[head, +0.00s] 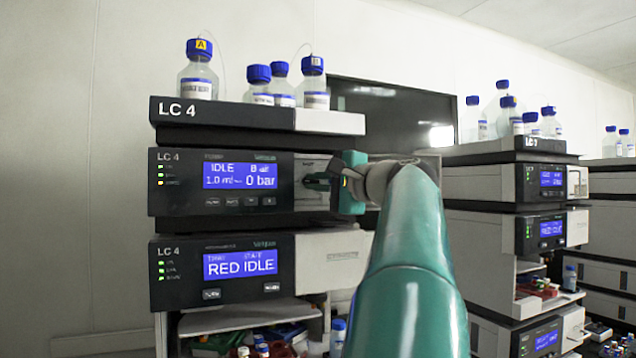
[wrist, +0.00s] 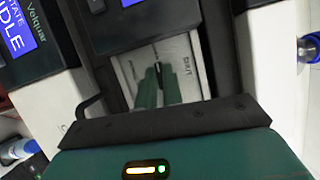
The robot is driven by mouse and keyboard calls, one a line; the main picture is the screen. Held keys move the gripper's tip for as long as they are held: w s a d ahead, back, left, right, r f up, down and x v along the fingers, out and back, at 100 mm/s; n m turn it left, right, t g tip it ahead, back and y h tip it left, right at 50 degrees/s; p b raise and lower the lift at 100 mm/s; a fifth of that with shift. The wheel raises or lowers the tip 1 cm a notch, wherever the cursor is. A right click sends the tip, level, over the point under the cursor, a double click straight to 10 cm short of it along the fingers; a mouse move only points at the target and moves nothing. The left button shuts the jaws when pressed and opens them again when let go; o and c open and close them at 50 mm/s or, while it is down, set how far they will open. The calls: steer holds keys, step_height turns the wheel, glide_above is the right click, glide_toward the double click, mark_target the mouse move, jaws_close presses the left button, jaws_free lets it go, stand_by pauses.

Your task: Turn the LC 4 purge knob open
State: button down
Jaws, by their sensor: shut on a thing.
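The upper LC 4 module (head: 222,181) shows IDLE and 0 bar on its blue display. Its pale purge panel (head: 308,167) is at the right of the display and also shows in the wrist view (wrist: 125,68), with a printed word that seems to read SHUT. My gripper (head: 316,182) reaches in from the right at this panel. In the wrist view its two green fingers (wrist: 159,88) are closed on the dark purge knob, which is mostly hidden between them. The knob's exact angle cannot be told.
A lower LC 4 module (head: 222,272) shows RED IDLE. Blue-capped bottles (head: 259,84) stand in the tray (head: 220,113) on top. Another stack, LC 3 (head: 545,180), stands at the right. Open shelves with small items lie below.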

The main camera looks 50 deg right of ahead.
steer(key=c, duration=1.5)
jaws_free()
steer(key=shift+w+d+f, duration=0.1)
steer(key=shift+w, duration=0.05)
steer(key=shift+c, duration=0.2)
steer(key=s+a, duration=0.2)
steer(key=s, duration=1.1)
steer(key=shift+s+f, duration=0.15)
steer(key=shift+s, duration=0.2)
